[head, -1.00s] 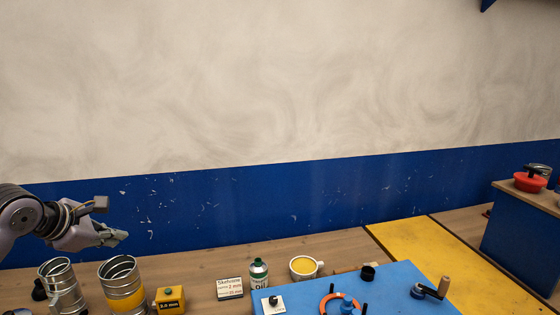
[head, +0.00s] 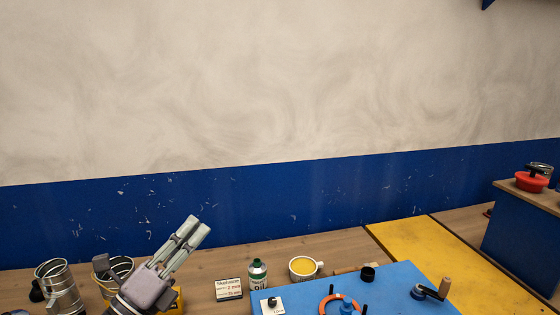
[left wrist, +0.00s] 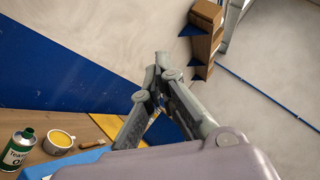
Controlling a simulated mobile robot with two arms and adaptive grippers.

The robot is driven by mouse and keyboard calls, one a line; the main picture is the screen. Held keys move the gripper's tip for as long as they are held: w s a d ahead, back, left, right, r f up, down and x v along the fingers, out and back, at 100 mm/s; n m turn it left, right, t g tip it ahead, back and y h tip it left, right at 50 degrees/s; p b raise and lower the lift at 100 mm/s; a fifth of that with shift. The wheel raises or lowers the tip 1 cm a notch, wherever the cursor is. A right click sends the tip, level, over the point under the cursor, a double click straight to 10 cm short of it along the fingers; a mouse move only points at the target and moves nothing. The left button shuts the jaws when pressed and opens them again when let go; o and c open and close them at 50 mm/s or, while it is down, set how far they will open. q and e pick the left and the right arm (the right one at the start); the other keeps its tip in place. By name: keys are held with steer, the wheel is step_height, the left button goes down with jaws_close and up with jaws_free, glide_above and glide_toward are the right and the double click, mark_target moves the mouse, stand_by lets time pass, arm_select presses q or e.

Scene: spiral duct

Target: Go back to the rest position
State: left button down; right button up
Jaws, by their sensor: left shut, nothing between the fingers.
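My left gripper (head: 193,227) is in the head view at the lower left, its two fingers side by side and pointing up and right. It is shut and empty. It is in front of the blue wall band and the back of the table, and my wrist covers part of a metal duct piece (head: 113,268). In the left wrist view the gripper's fingers (left wrist: 160,68) come together at their tips with nothing between them. My right gripper is not in view.
A second metal duct piece (head: 62,287) stands at the far left. A label card (head: 229,289), an oil bottle (head: 258,270), a yellow-filled cup (head: 303,268) and a blue board (head: 400,295) with a crank (head: 432,290) are to the right. A yellow mat (head: 440,258) lies beyond.

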arm_select(q)
steer(key=s+a+f+n+g+y, duration=0.25)
steer(key=a+f+n+y, duration=0.45)
steer(key=f+n, duration=0.4)
steer(key=s+a+f+n+g+y, duration=0.1)
steer(key=s+a+f+n+y, duration=0.25)
steer(key=f+n+y, duration=0.7)
steer(key=s+d+f+n+g+h, duration=0.2)
steer(key=s+d+f+n+g, duration=0.15)
steer(key=s+f+g, duration=0.55)
steer(key=s+d+f+n+g+h, duration=0.25)
steer(key=s+f+n, duration=0.35)
steer(key=s, duration=0.6)
steer(key=s+f+m+g+b, duration=0.25)
steer(key=f+b, duration=1.05)
steer(key=f, duration=2.8)
steer(key=s+a+f+b, duration=0.1)
steer(key=s+f+b, duration=0.3)
steer(key=s+f, duration=0.4)
steer(key=s+a+f+b, duration=0.2)
steer(key=s+f+b, duration=0.2)
steer(key=s+f, duration=0.5)
step_height(320, 180, down, 7)
steer(key=shift+a+f+n+b, duration=0.1)
steer(key=shift+a+n+b, duration=0.1)
steer(key=shift+n+b, duration=0.2)
steer(key=shift+g, duration=0.25)
